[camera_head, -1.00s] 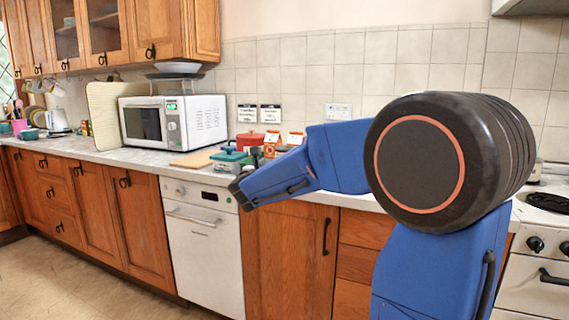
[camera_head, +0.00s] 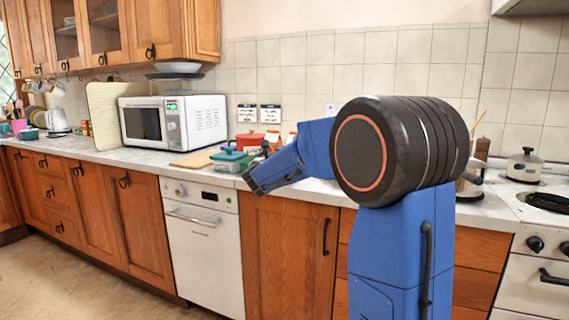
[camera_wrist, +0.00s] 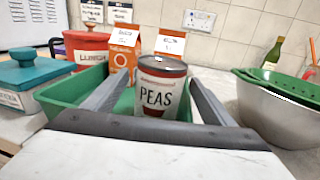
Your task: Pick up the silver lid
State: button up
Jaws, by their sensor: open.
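A small pot (camera_head: 523,168) stands on the stove at the far right of the head view. Its pale, silvery lid (camera_head: 525,157) has a dark knob and is small in the picture. The lid does not show in the wrist view. My gripper (camera_wrist: 153,88) is open and empty, with its two fingers spread in the wrist view. A can labelled PEAS (camera_wrist: 160,88) stands beyond and between the fingers; I see no grip on it. In the head view, my arm reaches left over the counter, away from the pot.
A green tray (camera_wrist: 78,96) surrounds the can's area. A teal-lidded box (camera_wrist: 45,85), a red LUNCH tin (camera_wrist: 88,50) and orange cartons (camera_wrist: 124,48) are near it. A metal bowl with a green colander (camera_wrist: 275,108) is at right. A microwave (camera_head: 172,122) stands further left.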

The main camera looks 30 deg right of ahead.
jog(key=c, duration=1.5)
